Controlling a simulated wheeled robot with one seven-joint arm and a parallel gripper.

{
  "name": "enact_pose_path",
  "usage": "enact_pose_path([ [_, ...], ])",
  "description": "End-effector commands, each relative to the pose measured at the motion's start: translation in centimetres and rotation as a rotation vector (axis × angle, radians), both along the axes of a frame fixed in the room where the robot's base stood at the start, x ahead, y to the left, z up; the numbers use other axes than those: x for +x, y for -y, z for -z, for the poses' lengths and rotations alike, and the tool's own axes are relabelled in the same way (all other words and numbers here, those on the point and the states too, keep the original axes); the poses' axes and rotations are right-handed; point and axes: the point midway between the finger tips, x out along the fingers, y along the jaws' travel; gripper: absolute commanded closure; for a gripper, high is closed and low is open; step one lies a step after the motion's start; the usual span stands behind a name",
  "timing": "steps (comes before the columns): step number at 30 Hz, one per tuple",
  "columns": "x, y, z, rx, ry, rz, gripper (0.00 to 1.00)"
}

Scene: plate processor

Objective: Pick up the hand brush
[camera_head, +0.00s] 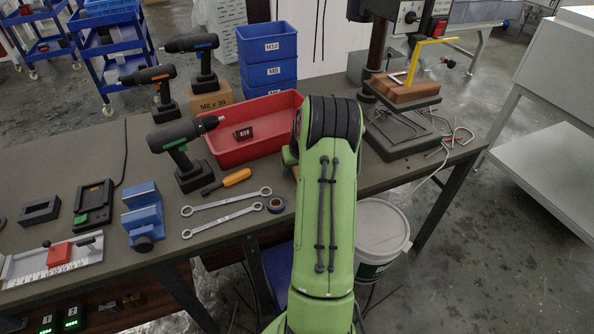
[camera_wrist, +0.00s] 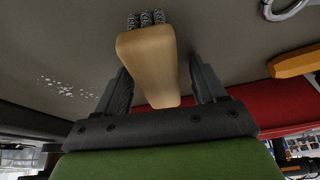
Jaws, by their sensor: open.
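The hand brush (camera_wrist: 148,58) has a pale wooden handle and dark bristle tufts, and shows in the wrist view at the top centre. Its handle lies between the two dark fingers of my gripper (camera_wrist: 160,72). The fingers are spread, with a gap visible on the right side of the handle; I cannot tell whether the left finger touches it. In the head view my green arm hides the gripper and most or all of the brush.
The red tray (camera_head: 257,145) is behind my arm on the dark workbench (camera_head: 110,150). A drill press (camera_head: 400,135) stands to the right. White specks (camera_wrist: 68,88) lie on the bench.

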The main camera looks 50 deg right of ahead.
Motion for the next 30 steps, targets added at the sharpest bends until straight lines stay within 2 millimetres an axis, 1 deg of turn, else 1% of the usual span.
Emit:
enact_pose_path([
  [6, 0.0, 0.0, 0.1, 0.0, 0.0, 0.0, 0.3],
  [7, 0.0, 0.0, 0.1, 0.0, 0.0, 0.0, 0.33],
  [15, 0.0, 0.0, 0.1, 0.001, -0.001, 0.0, 0.74],
  [18, 0.0, 0.0, 0.0, 0.0, 0.0, 0.0, 0.88],
  [23, 0.0, 0.0, 0.0, 0.0, 0.0, 0.0, 0.88],
  [25, 0.0, 0.0, -0.3, 0.0, 0.0, 0.001, 0.88],
  [26, 0.0, 0.0, -0.7, -0.002, 0.001, 0.0, 0.88],
  [28, 0.0, 0.1, -2.2, -0.004, 0.002, 0.001, 0.88],
  [30, 0.0, 0.1, -4.1, -0.005, 0.002, 0.001, 0.88],
])
